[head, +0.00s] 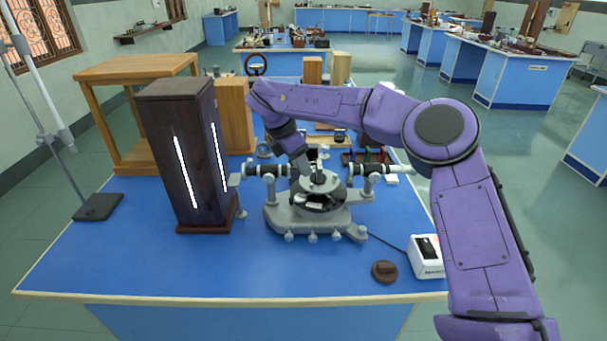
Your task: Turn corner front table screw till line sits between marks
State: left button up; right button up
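The grey and black spectrometer (290,217) stands on the blue bench, with a round prism table (322,184) at its middle. Its two horizontal tubes reach left (262,170) and right (385,168). Several small pale knobs line the front of its base. My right arm comes in from the right and bends down over the back of the instrument. My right gripper (306,174) points down at the prism table; its fingers are too small and dark to tell open from shut, or whether they touch a screw. The table screws, line and marks cannot be made out. My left gripper is out of view.
A tall dark wooden lamp housing (178,160) with bright slits stands left of the spectrometer. A white box (426,262) with a cable and a brown round knob-like piece (384,271) lie at front right. Wooden blocks and small apparatus crowd behind. The front left bench top (130,255) is clear.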

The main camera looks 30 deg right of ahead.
aim_at(311, 185)
jog(key=p+x, duration=0.1)
jog(key=x, duration=0.5)
jog(key=shift+d, duration=0.1)
jog(key=shift+w+f, duration=0.2)
jog(key=shift+f, duration=0.15)
jog(key=shift+s+d+r, duration=0.1)
jog(key=shift+s+r, duration=0.1)
jog(key=shift+s, duration=0.1)
jog(key=shift+s+r, duration=0.1)
jog(key=shift+s, duration=0.05)
jog(key=shift+c, duration=1)
jog(key=c, duration=0.5)
grip_shut()
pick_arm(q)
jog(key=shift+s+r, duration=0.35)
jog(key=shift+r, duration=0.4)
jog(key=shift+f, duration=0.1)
pick_arm(e)
jog(key=shift+f, duration=0.2)
